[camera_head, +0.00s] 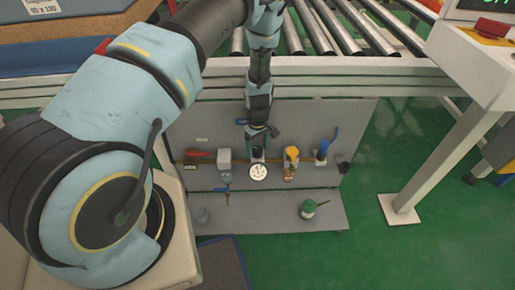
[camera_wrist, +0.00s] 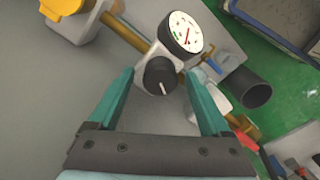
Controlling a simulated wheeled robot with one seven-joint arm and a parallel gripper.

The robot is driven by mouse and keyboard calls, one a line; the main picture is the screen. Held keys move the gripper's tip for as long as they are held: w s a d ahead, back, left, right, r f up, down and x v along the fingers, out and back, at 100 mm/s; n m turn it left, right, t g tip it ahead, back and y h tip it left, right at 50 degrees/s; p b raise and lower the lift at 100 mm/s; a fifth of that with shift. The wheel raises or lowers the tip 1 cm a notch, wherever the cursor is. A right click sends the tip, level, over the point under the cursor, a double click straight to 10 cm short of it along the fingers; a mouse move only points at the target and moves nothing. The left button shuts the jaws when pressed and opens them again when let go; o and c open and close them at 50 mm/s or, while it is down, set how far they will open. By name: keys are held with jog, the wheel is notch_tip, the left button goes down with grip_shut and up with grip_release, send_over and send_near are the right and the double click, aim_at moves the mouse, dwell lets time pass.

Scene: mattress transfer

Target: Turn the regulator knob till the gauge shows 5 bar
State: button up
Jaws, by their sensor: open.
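The regulator knob (camera_wrist: 160,76) is black with a white mark and sits on a light grey block on a brass pipe. The round white gauge (camera_wrist: 182,32) is beside it, with a red needle; its numbers are too small to read. The gauge also shows in the head view (camera_head: 258,172), where my arm partly hides the regulator. My gripper (camera_head: 258,131) is above the regulator. In the wrist view its two teal fingers (camera_wrist: 158,74) are open, one on each side of the knob, with gaps to it.
A yellow-topped unit (camera_head: 291,155) and a blue-handled valve (camera_head: 330,142) stand right of the gauge on the grey panel. A white box (camera_head: 224,157) is on the left. A green-topped pot (camera_head: 309,207) sits on the lower shelf (camera_head: 270,220). Conveyor rollers (camera_head: 310,32) run behind.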

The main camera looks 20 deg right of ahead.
aim_at(257, 148)
jog(key=shift+f, duration=0.15)
jog(key=shift+c, duration=0.4)
grip_shut()
jog(key=shift+m, duration=0.8)
jog(key=shift+o, duration=0.4)
grip_release()
notch_tip(257, 148, up, 11)
jog(key=shift+b, duration=0.35)
